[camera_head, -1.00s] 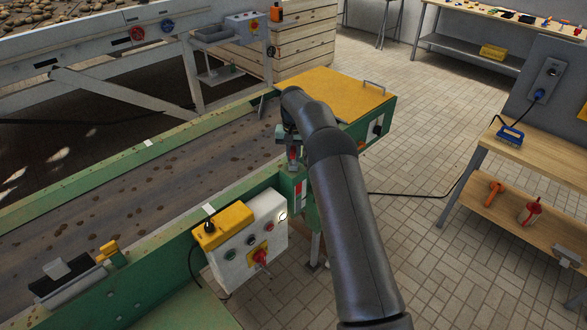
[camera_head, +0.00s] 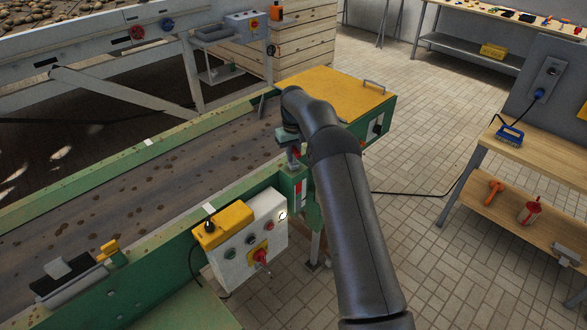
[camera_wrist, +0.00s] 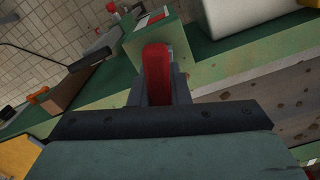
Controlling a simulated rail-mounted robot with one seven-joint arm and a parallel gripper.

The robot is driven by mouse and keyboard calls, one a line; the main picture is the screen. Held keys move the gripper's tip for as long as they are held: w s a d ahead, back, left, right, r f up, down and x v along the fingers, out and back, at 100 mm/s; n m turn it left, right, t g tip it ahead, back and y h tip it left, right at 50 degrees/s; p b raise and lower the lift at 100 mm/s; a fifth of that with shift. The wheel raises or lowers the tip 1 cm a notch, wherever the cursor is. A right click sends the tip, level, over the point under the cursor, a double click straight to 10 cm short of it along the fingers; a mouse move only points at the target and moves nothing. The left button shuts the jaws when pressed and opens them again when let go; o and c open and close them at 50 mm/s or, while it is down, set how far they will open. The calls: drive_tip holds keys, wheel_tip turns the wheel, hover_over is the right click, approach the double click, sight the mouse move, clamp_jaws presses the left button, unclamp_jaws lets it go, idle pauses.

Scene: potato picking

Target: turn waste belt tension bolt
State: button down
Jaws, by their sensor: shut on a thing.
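My gripper (camera_wrist: 158,98) is shut on a red handle-like piece (camera_wrist: 157,72) in the wrist view. The red piece points toward a green block (camera_wrist: 152,42) with a red and white marker at the belt frame's edge. In the head view, my gripper (camera_head: 293,158) is at the near right end of the waste belt (camera_head: 150,180), just above the green frame by a red and white marker strip (camera_head: 299,190). The tension bolt cannot be made out separately; the gripper and red piece cover that spot. I cannot tell whether the red piece touches the block.
A white control box (camera_head: 250,240) with a red switch and a yellow cover hangs on the frame, close left of my arm. A yellow-topped cover (camera_head: 335,95) lies behind the gripper. A wooden bench (camera_head: 545,150) stands right, with tiled floor between and a black cable crossing it.

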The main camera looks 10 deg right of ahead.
drive_tip(key=shift+m, duration=0.3)
drive_tip(key=shift+r, duration=0.15)
drive_tip(key=shift+r+p, duration=0.8)
drive_tip(key=shift+r, duration=1.55)
drive_tip(key=m, duration=0.4)
drive_tip(key=shift+r, duration=0.2)
drive_tip(key=m, duration=0.4)
drive_tip(key=shift+r+m, duration=0.25)
drive_tip(key=shift+m, duration=0.05)
drive_tip(key=m, duration=0.4)
drive_tip(key=shift+r+m, duration=0.25)
drive_tip(key=shift+m, duration=0.15)
drive_tip(key=m, duration=0.5)
drive_tip(key=shift+r, duration=0.3)
